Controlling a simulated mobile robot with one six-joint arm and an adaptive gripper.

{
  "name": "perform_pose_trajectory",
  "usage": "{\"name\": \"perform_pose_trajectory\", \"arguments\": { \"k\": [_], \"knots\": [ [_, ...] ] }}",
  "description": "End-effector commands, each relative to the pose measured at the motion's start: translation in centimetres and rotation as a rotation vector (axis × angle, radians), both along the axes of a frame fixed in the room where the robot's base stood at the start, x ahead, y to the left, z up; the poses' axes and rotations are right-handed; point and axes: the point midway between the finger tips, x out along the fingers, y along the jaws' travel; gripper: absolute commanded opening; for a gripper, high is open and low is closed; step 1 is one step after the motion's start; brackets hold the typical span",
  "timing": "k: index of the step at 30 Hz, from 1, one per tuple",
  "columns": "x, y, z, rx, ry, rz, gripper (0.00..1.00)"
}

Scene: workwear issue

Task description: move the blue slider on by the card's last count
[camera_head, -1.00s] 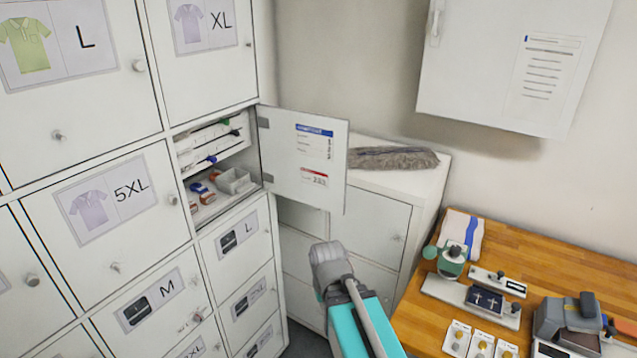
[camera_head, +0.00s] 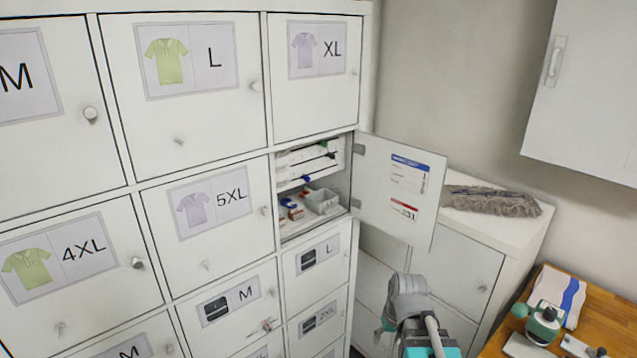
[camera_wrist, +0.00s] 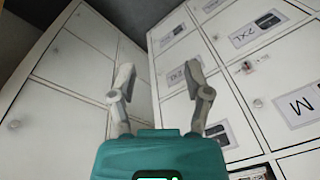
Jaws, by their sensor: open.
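The open locker compartment (camera_head: 285,215) holds slanted white strips with small coloured sliders in its upper part. The blue slider (camera_head: 306,178) appears as a small blue piece on the lowest strip; any scale marks are too small to read. A printed card with a blue header (camera_head: 411,175) is on the inside of the open door; its lines are unreadable. My gripper (camera_wrist: 160,75) is open and empty in the wrist view, pointing towards locker fronts. It is well apart from the slider. Part of my arm shows at the bottom of the head view.
The open door (camera_head: 440,200) stands out to the compartment's right. A grey box (camera_head: 322,201) and small red and blue items lie on the compartment floor. A low white cabinet (camera_head: 465,262) bears a grey duster (camera_head: 492,201). A wooden bench (camera_head: 612,328) with tools is at right.

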Motion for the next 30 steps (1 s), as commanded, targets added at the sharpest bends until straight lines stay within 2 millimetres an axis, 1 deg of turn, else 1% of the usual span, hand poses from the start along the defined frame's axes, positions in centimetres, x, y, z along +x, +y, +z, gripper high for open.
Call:
{"name": "perform_pose_trajectory", "arguments": {
  "k": [1, 5, 8, 12, 15, 18, 22, 26, 30],
  "knots": [
    [1.2, 0.8, 0.6, 0.038, -0.028, 0.036, 0.64],
    [4.3, 3.5, 2.0, 0.159, -0.131, 0.156, 0.64],
    [6.9, 5.7, 3.6, 0.258, -0.235, 0.25, 0.64],
    [10.5, 8.4, 6.2, 0.376, -0.4, 0.36, 0.64],
    [13.1, 10.1, 8.4, 0.447, -0.527, 0.422, 0.64],
    [15.6, 11.4, 10.8, 0.504, -0.66, 0.466, 0.64],
    [18.8, 12.7, 14.1, 0.558, -0.836, 0.503, 0.64],
    [21.9, 13.4, 17.4, 0.588, -1.01, 0.513, 0.64],
    [25.0, 13.5, 20.8, 0.593, -1.184, 0.493, 0.64]
  ]
}}
